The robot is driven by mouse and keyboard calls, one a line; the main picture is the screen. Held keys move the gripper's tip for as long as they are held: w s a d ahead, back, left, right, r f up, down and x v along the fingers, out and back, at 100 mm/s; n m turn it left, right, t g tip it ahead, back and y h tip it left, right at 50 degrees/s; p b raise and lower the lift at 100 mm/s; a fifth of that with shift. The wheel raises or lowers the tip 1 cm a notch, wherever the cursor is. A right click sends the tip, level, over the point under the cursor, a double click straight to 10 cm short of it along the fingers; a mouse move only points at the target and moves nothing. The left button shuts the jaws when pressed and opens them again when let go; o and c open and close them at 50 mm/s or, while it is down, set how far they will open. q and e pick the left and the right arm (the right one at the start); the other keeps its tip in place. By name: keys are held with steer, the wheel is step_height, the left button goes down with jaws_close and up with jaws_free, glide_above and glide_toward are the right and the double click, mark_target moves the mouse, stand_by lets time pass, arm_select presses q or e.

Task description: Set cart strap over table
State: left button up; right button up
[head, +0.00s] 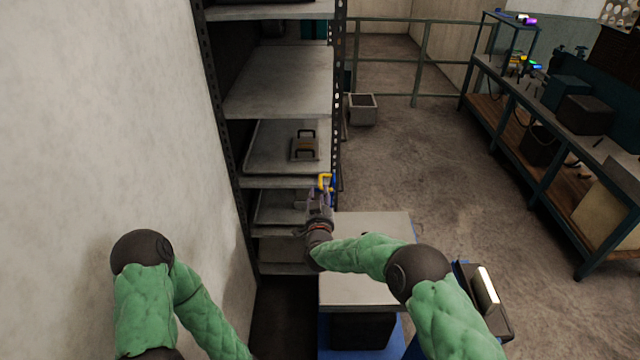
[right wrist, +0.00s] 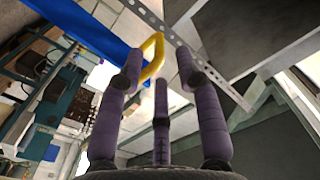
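A yellow loop (head: 325,181), with a blue band just beside it, shows by the shelf post in the head view. It looks like the cart strap's end, but it is small there. In the right wrist view the yellow loop (right wrist: 152,58) lies at my fingertips, near the left finger, and the blue band (right wrist: 85,25) runs above it. My right gripper (head: 320,198) is at the loop; its three purple fingers (right wrist: 160,75) are spread apart, and I see no firm grip. The grey table top (head: 370,285) of the blue cart is below and right. My left gripper is out of view.
A metal shelf rack (head: 285,80) stands left of the cart, with a dark handled block (head: 305,148) on one shelf. A plain wall (head: 110,120) is close on the left. A workbench (head: 545,130) stands right, with open floor (head: 480,200) between.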

steer(key=shift+w, duration=3.05)
jaws_close()
